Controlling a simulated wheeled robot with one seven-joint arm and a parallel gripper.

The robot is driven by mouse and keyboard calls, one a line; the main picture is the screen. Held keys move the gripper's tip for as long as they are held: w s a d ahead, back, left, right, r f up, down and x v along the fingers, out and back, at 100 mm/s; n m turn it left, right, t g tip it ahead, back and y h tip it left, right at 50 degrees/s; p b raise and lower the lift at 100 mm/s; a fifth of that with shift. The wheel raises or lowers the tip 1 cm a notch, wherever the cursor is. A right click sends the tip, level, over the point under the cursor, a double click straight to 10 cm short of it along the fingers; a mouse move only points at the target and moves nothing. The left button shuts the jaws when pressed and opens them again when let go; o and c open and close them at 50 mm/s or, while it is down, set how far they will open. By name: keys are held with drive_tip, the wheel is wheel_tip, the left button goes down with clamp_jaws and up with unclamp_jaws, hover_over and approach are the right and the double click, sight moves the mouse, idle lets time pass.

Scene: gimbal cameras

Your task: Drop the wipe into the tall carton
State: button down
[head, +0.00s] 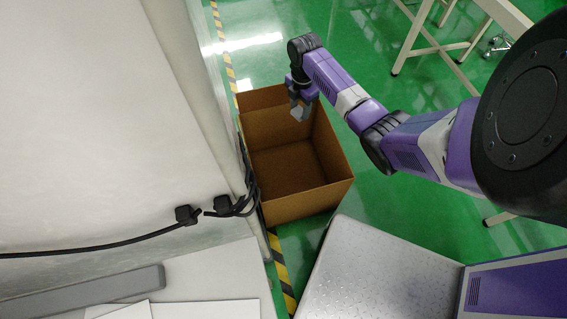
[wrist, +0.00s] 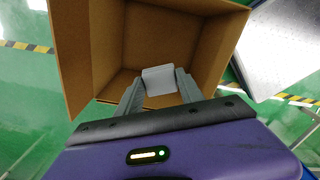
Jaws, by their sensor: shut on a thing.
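The tall carton (head: 302,203) is an open brown cardboard box standing on the green floor, and its inside looks empty. In the wrist view the carton (wrist: 195,51) fills the upper middle. My gripper (head: 299,108) is over the carton's far part, pointing down. In the wrist view my gripper (wrist: 158,92) is shut on the wipe (wrist: 158,79), a small pale grey-white piece between the two grey fingertips. The wipe (head: 300,113) is small and partly hidden by the fingers in the head view. It appears above the carton's opening, clear of its floor.
A large pale cabinet or panel (head: 105,110) with black cables (head: 222,207) stands close to the carton's left side. A metal plate (head: 375,275) lies at the front right. A table frame (head: 430,45) stands at the back right. Green floor is clear right of the carton.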

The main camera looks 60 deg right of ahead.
drive_tip(key=shift+f+b, duration=2.75)
drive_tip(key=shift+b, duration=0.1)
drive_tip(key=c, duration=0.7)
unclamp_jaws()
drive_tip(key=shift+o, duration=0.2)
drive_tip(key=shift+r, duration=0.1)
wheel_tip(320, 180, up, 8)
drive_tip(key=shift+f+p, duration=0.15)
drive_tip(key=shift+p, duration=0.75)
